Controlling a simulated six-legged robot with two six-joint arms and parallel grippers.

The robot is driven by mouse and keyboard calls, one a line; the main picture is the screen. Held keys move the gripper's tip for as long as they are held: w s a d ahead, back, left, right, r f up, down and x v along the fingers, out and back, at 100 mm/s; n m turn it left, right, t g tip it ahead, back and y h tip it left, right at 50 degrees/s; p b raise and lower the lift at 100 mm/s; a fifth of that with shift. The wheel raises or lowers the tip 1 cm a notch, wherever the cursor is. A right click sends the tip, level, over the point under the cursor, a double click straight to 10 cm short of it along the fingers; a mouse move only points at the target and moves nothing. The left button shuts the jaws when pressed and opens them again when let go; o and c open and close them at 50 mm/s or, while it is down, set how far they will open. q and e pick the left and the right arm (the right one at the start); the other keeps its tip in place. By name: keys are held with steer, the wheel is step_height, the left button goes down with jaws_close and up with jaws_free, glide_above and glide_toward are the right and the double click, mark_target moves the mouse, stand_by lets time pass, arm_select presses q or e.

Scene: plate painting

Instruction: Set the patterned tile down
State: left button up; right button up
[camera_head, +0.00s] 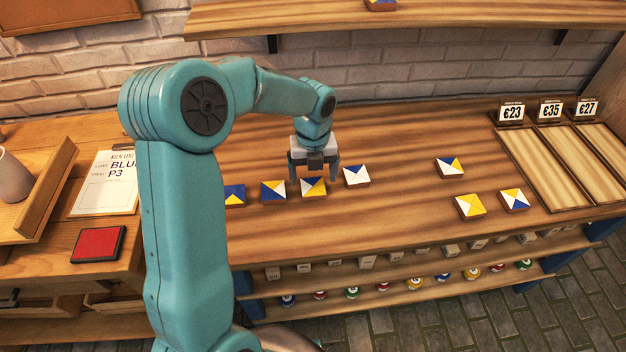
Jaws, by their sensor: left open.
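My left gripper (314,177) points down over the wooden counter (400,140), with its fingers open on either side of a patterned tile (314,188). That tile is blue, yellow and white and appears to lie on the counter. To its left lie another tile (273,191) and a blue and yellow tile (235,194), partly hidden by my arm. To its right is a white and blue tile (356,175). Farther right are a tile (450,167), a mostly yellow tile (470,206) and a blue and white tile (515,200). My right gripper does not show.
Three trays (545,175) with price signs (550,110) stand at the right end. A shelf (400,20) hangs above. A red pad (97,244) and a paper sheet (107,185) lie on the left bench. Bare counter lies behind the tiles.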

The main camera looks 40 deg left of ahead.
mark_target(313, 187)
arm_select(q)
step_height(313, 187, up, 9)
steer(key=shift+f+p, duration=0.2)
steer(key=shift+p, duration=0.15)
